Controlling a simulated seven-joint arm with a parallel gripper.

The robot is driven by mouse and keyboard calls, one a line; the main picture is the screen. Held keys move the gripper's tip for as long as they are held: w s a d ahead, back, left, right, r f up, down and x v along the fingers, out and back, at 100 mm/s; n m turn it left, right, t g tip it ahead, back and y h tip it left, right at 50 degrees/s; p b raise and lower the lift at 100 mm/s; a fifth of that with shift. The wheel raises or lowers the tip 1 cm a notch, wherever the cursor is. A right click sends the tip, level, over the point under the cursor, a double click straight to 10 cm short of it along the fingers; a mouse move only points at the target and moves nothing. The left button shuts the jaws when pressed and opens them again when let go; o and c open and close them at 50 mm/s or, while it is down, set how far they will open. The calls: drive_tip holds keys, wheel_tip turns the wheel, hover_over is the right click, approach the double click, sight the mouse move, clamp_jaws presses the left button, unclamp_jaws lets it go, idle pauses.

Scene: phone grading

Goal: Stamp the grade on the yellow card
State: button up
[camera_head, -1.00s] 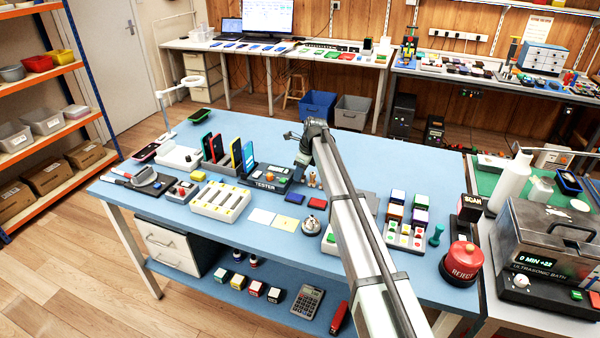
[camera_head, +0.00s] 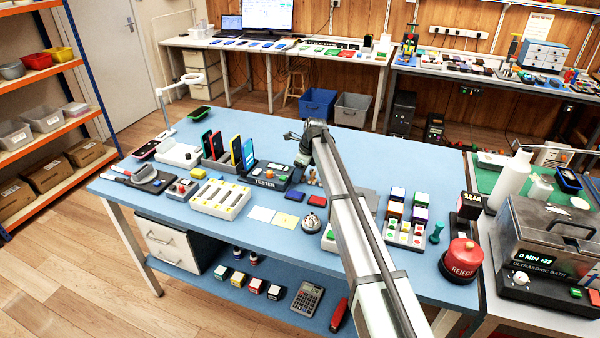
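Two small pale cards lie flat side by side near the front middle of the blue bench: a left card (camera_head: 261,214) and a right card (camera_head: 287,220). They are yellowish to whitish, and their marks are too small to read. A teal knob-handled piece, perhaps a stamp (camera_head: 436,234), stands at the right. My gripper (camera_head: 307,172) hangs beyond the cards, beside the tester. Its fingers are too small and partly hidden to judge.
The tester (camera_head: 268,176) and a rack of phones (camera_head: 216,163) stand at the back left. A white slotted tray (camera_head: 220,199) is left of the cards. Coloured cubes (camera_head: 395,208), a silver bell (camera_head: 316,201) and the red REJECT button (camera_head: 462,260) are to the right.

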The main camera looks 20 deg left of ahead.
drive_tip(key=shift+o, duration=0.7)
drive_tip(key=v, duration=1.3)
drive_tip(key=shift+r, duration=0.4)
